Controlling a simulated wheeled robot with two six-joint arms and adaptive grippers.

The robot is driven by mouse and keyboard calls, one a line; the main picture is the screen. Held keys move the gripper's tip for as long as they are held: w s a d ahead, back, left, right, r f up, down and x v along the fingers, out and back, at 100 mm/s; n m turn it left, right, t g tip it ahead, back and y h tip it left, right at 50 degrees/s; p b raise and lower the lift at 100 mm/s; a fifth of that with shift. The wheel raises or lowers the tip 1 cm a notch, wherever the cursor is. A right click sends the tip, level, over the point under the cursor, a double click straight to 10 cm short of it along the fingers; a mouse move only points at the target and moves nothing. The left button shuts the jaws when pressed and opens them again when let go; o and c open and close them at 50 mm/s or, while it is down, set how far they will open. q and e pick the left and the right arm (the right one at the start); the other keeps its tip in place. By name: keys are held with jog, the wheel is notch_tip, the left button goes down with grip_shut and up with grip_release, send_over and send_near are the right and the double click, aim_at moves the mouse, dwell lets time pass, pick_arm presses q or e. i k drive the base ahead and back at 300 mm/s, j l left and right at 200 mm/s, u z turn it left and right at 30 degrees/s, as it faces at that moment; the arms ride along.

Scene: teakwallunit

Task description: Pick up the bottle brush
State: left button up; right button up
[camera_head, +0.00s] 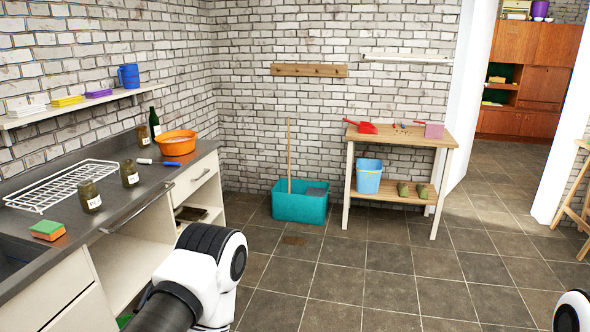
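A thin item with a white end and a blue end (172,164) lies flat on the grey counter (112,205), just in front of the orange bowl (176,143). It looks like the bottle brush, but it is too small to be sure. Nothing touches it from above. A white and black link of my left arm shows at the lower middle, in front of the cabinets. A small piece of my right arm shows at the bottom right corner. Neither gripper is in view.
Several jars (130,173), a dark bottle (154,123), a white wire rack (62,186) and a sponge (47,230) stand on the counter. A teal tub (299,206) and wooden table (400,137) stand behind. The middle floor is clear.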

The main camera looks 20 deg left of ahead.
aim_at(141, 161)
jog(key=i+u, duration=0.2)
jog(key=i, duration=0.3)
jog(key=i+l+u, duration=0.2)
jog(key=i, duration=0.3)
jog(key=i+l+u, duration=0.25)
jog(key=i, duration=0.25)
jog(key=i+l+u, duration=0.2)
jog(key=u, duration=0.3)
jog(key=i+l+u, duration=0.35)
jog(key=u, duration=0.15)
jog(key=i+l+u, duration=0.2)
jog(key=l+u, duration=0.3)
jog(key=i+l+u, duration=0.15)
jog(key=l+u, duration=0.7)
jog(key=u, duration=0.15)
